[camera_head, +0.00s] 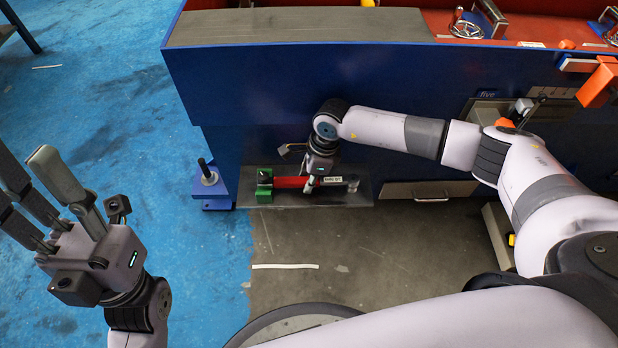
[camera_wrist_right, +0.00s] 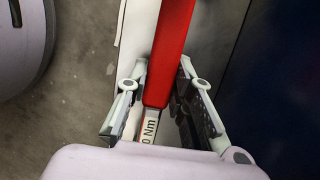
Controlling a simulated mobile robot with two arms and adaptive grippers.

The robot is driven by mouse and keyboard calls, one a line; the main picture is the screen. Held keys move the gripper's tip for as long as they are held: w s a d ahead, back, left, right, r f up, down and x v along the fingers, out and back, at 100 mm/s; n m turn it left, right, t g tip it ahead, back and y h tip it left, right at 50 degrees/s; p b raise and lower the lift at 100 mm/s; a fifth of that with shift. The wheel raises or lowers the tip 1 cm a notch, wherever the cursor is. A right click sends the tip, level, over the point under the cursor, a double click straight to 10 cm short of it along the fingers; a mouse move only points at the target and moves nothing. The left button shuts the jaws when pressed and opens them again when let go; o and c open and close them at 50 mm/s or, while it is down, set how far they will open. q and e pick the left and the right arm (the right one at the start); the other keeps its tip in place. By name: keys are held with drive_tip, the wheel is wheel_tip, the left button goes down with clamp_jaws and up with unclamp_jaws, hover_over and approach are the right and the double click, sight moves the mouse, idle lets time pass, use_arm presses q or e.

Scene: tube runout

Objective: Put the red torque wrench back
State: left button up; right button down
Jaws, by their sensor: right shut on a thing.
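The red torque wrench (camera_head: 292,182) lies level along a grey metal shelf plate (camera_head: 350,198) at the foot of the blue machine. Its red end is at a green block (camera_head: 264,190) on the left. I cannot tell whether it rests fully in that block. My right gripper (camera_head: 312,186) reaches down from above and is shut on the wrench near its white label. In the right wrist view the red handle (camera_wrist_right: 171,45) runs between the fingers of my right gripper (camera_wrist_right: 162,85). My left gripper (camera_head: 50,190) is open and empty at the far left, away from the wrench.
The blue machine wall (camera_head: 260,95) rises right behind the shelf. A drawer front (camera_head: 430,190) is to the right of the plate. A black-handled post (camera_head: 207,172) stands on a blue foot at the left.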

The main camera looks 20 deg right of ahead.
drive_tip(key=c, duration=1.6)
unclamp_jaws()
drive_tip(key=shift+o, duration=1.4)
drive_tip(key=shift+o, duration=0.2)
drive_tip(key=o, duration=0.4)
drive_tip(key=shift+o, duration=0.2)
